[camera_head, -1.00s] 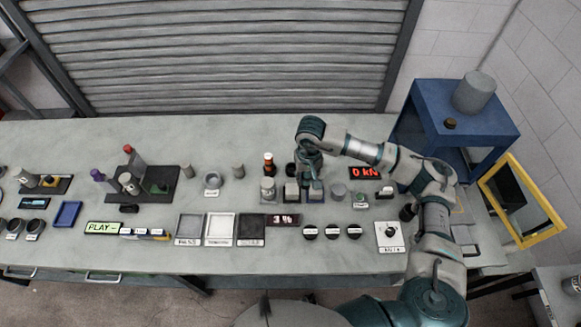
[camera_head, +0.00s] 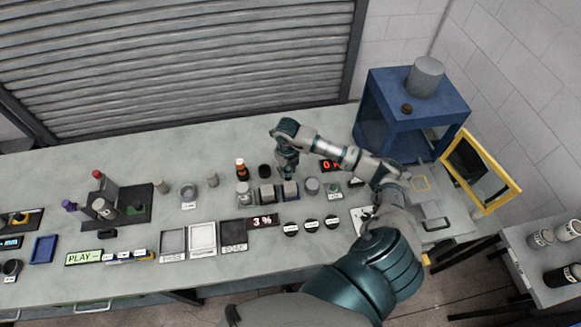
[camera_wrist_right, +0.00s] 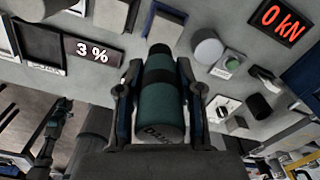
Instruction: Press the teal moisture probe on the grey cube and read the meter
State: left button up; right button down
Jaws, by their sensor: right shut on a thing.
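My right gripper (camera_head: 287,165) is shut on the teal moisture probe, a cylinder with a dark band. The probe (camera_wrist_right: 163,103) stands between both fingers in the right wrist view, with lettering on its near end. In the head view the gripper points down over a grey cube (camera_head: 290,189). A second grey cube (camera_head: 265,194) sits just left of it. A grey cube (camera_wrist_right: 165,28) shows just beyond the probe's far end in the wrist view; I cannot tell whether they touch. The meter (camera_head: 263,222) reads 3 %, also in the wrist view (camera_wrist_right: 92,51). My left gripper is not in view.
A red 0 kN display (camera_wrist_right: 282,24), a grey cylinder (camera_head: 312,185) and a green button (camera_head: 333,188) are right of the cubes. Three trays (camera_head: 203,238) lie in front. A blue stand (camera_head: 405,115) and yellow frame (camera_head: 485,165) are at right.

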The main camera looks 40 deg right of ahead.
aim_at(290, 178)
jog(key=shift+s+d+m, duration=0.15)
jog(key=shift+d+m, duration=0.1)
jog(key=shift+m, duration=0.35)
jog(key=shift+f, duration=0.3)
jog(key=f+b, duration=0.2)
jog(key=f, duration=0.1)
jog(key=f+b, duration=0.1)
jog(key=f, duration=0.1)
jog(key=shift+d+f+b, duration=0.1)
jog(key=shift+d+b, duration=0.2)
jog(key=shift+b, duration=0.1)
jog(key=shift+a+f, duration=0.1)
jog(key=shift+f, duration=0.15)
jog(key=shift+a+r, duration=0.1)
jog(key=shift+f+b, duration=0.5)
dwell(0.5)
jog(key=shift+r, duration=0.1)
